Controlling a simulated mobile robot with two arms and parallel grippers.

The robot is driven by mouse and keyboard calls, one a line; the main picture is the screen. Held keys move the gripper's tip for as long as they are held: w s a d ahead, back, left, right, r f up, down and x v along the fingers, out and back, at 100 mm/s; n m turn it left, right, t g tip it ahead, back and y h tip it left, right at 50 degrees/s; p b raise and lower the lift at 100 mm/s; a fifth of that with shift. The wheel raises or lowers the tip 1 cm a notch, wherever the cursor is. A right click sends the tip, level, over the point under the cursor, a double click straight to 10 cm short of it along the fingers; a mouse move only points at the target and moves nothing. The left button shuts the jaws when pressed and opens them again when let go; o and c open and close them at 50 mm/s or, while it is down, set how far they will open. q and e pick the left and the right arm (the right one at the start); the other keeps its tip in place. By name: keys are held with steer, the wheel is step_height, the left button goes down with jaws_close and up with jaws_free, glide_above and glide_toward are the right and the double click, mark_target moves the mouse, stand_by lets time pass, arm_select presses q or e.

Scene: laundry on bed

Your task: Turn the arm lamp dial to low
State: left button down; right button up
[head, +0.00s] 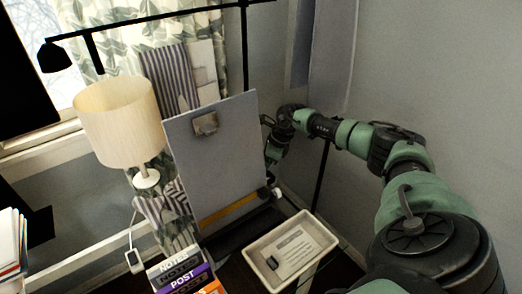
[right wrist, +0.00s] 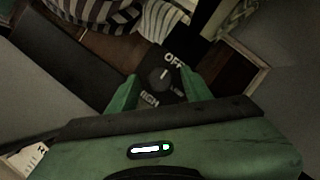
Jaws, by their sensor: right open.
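The arm lamp (head: 150,18) is black, with its shade at the upper left and a long thin arm reaching to a pole. Its dial (right wrist: 160,79) is a dark round knob on a black plate in the right wrist view. White letters around it read OFF above and what looks like HIGH below left; a third label at the lower right is partly hidden. The white mark on the dial points up, toward OFF. My right gripper (right wrist: 160,88) is open, with its green fingers on either side of the dial; contact is unclear. The head view hides the dial. My left gripper is not in view.
A grey clipboard board (head: 215,155) stands in front of my right gripper. A cream table lamp (head: 118,120) is at the left. The wall is close at the right.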

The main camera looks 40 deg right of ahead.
steer(key=shift+f, duration=0.25)
jaws_close()
